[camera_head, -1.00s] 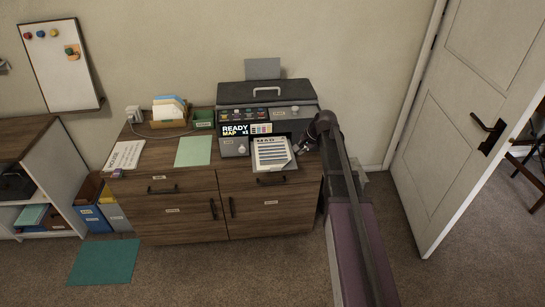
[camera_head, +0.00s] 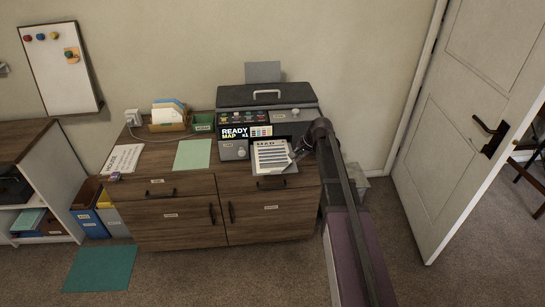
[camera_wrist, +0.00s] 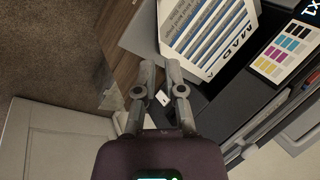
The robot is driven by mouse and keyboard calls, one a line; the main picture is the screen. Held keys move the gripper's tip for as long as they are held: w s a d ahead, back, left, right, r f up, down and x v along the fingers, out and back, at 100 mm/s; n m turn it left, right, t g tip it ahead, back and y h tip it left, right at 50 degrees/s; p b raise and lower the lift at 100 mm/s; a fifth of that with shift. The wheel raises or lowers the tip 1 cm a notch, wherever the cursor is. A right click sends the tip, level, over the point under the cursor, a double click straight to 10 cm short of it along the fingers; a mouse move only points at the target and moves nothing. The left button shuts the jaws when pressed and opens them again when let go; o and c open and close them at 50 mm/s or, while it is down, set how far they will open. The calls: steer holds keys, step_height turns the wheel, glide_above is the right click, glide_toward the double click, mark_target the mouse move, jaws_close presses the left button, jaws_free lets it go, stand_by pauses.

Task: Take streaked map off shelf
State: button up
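The streaked map (camera_head: 270,157) is a white printed sheet with dark title letters and coloured bands. It lies on the dark output shelf (camera_head: 271,183) at the front of the printer (camera_head: 268,95). In the wrist view the map (camera_wrist: 205,35) is at top centre, its near corner by my fingertips. My gripper (camera_head: 297,153) is at the map's right edge in the head view. In the wrist view my gripper (camera_wrist: 160,67) has its fingertips a narrow gap apart, with nothing visibly clamped between them. I cannot tell whether a finger touches the sheet.
The screen (camera_head: 237,133) reads READY MAP. A colour chart (camera_head: 262,131) sits beside it. A pale green blotter (camera_head: 193,154) and a printed sheet (camera_head: 123,158) lie on the cabinet's left. A card box (camera_head: 168,124) and green tray (camera_head: 203,122) stand behind. The door (camera_head: 460,110) is at right.

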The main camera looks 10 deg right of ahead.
mark_target(291, 167)
steer(key=shift+b+x, duration=2)
steer(key=shift+x, duration=0.5)
steer(key=shift+s, duration=0.1)
jaws_close()
steer(key=shift+r, duration=0.2)
step_height(291, 167, up, 3)
steer(key=p, duration=0.3)
steer(key=shift+r+p, duration=0.2)
steer(key=shift+p, duration=0.15)
steer(key=s+a+r+p, duration=0.1)
steer(key=s+a, duration=0.3)
steer(key=s, duration=1.1)
steer(key=shift+s+r, duration=0.15)
steer(key=shift+s, duration=0.15)
